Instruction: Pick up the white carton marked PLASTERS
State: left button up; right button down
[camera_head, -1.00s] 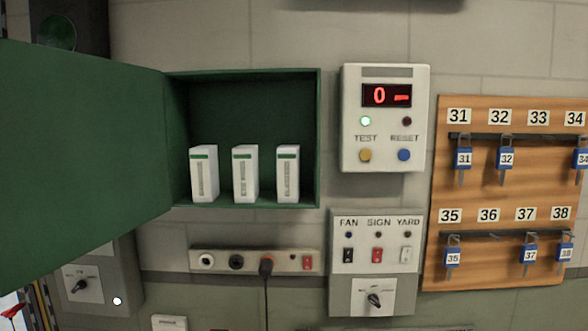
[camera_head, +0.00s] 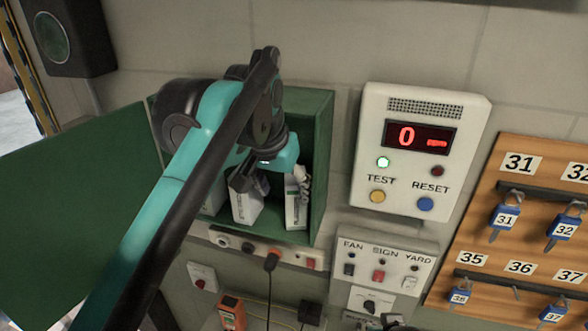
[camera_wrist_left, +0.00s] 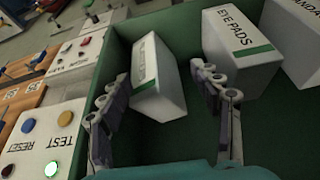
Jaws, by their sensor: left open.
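Three white cartons with green bands stand in an open green wall cabinet (camera_head: 322,150). The carton whose small slanted lettering I cannot read surely, likely PLASTERS, is the right one in the head view (camera_head: 294,212) and the left one in the left wrist view (camera_wrist_left: 160,85). The middle carton reads EYE PADS (camera_wrist_left: 238,42); the third is cut off and shows part of its lettering (camera_wrist_left: 298,30). My left gripper (camera_wrist_left: 160,78) is open at the cabinet, with its fingers apart to either side of the likely PLASTERS carton in the wrist view.
The cabinet's open green door (camera_head: 75,195) stands out at the left. A white TEST/RESET box (camera_head: 400,190) is right of the cabinet, above a FAN/SIGN/YARD switch box (camera_head: 385,262). A socket strip (camera_head: 262,250) runs below. A wooden key board (camera_head: 530,230) hangs farther right.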

aim_at(289, 204)
pick_arm(q)
jog(key=x, duration=0.3)
jog(key=p+x, duration=0.1)
jog(key=x, duration=0.3)
jog(key=shift+w+r, duration=0.1)
jog(key=shift+w, duration=0.15)
jog(key=shift+s+r, duration=0.1)
jog(key=shift+s, duration=0.1)
jog(key=c, duration=1.3)
jog(key=shift+c, duration=0.2)
